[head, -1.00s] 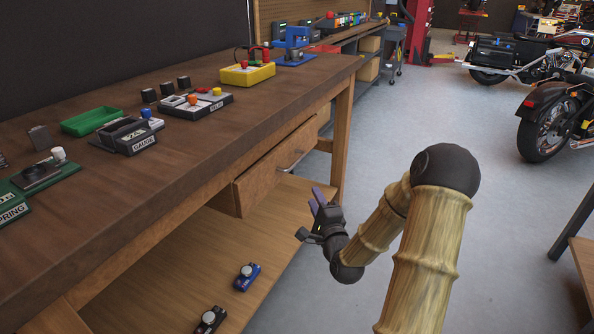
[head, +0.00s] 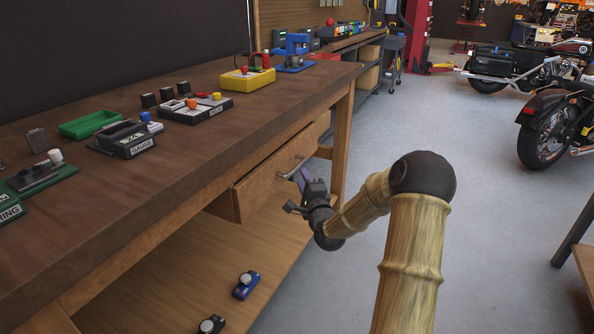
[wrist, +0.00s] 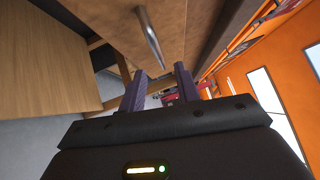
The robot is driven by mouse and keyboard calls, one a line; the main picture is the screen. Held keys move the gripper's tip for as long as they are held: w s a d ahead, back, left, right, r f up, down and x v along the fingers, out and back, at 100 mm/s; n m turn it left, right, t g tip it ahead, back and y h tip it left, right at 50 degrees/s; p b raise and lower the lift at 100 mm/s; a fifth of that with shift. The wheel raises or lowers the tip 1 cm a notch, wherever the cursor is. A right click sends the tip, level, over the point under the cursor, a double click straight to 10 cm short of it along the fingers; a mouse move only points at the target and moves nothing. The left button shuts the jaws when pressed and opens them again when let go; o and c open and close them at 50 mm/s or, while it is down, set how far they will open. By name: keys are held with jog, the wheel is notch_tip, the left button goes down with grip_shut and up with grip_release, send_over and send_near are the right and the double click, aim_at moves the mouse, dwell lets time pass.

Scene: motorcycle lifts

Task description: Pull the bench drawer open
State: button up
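The bench drawer (head: 265,181) is a wooden front under the workbench top. The handle also shows in the wrist view (wrist: 149,38), just ahead of the fingers. My gripper (head: 302,176) is at the drawer front, close to the handle. In the wrist view its two purple fingers (wrist: 160,82) are apart with nothing between them. The handle's near end lies just beyond the fingertips, roughly in line with the gap. I cannot tell whether they touch.
The workbench (head: 190,160) carries a green tray (head: 90,123), a gauge box (head: 128,139) and a yellow box (head: 247,79). A lower shelf (head: 180,275) holds small devices. The grey floor (head: 440,130) to the right is clear up to the motorcycles (head: 550,125).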

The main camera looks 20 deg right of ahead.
aim_at(297, 167)
jog(key=w, duration=0.4)
jog(key=w+d+b, duration=0.1)
jog(key=w, duration=0.1)
jog(key=shift+w+r, duration=0.4)
grip_shut()
